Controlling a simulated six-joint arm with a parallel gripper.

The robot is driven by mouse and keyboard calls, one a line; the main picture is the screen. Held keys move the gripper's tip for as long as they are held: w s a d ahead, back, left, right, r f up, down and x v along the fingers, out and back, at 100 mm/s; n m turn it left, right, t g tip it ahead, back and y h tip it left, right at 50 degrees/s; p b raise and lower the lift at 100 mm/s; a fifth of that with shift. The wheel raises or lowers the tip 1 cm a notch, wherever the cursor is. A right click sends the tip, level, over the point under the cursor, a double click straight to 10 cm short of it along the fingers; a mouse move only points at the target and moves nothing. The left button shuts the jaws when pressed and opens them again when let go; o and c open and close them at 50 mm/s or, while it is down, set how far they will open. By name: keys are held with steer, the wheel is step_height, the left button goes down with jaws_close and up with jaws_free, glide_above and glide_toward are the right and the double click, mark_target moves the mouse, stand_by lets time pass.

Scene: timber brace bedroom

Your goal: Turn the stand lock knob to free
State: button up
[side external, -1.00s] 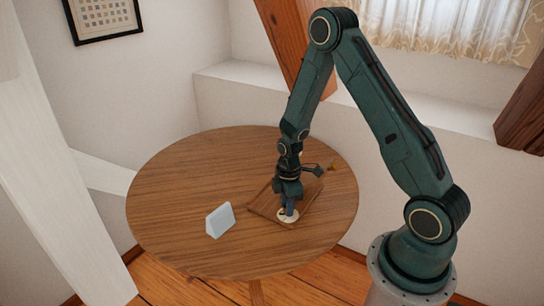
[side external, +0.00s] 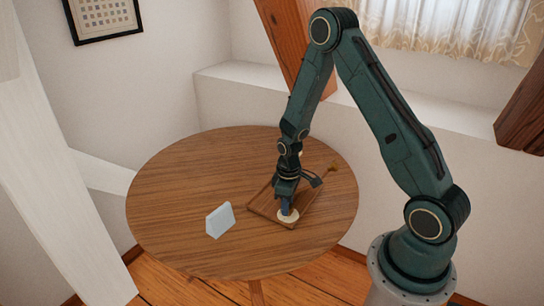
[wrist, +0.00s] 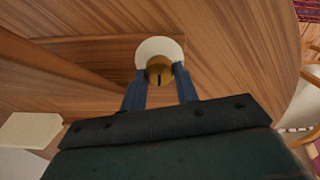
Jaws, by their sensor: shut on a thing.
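The stand (side external: 262,207) is a tilted-looking brown wooden board on the round table. A cream disc (side external: 290,219) sits at its near end and also shows in the wrist view (wrist: 157,43). On the disc is a round brass knob (wrist: 159,68) with a dark line on its face, pointing roughly toward my gripper's palm in the wrist view. My gripper (side external: 286,209) points down over the disc. Its two blue fingers are shut on the knob, one on each side. In the side view the fingers hide the knob. No lock or free markings are legible.
A pale blue wedge-shaped block (side external: 220,220) stands on the table (side external: 175,190) left of the stand. A small brass-coloured piece (side external: 334,167) is at the stand's far end. The table's left side is clear.

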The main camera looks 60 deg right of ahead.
stand_by(0.3)
steer(key=o, duration=1)
steer(key=shift+r, duration=6.95)
steer(key=shift+r, duration=0.1)
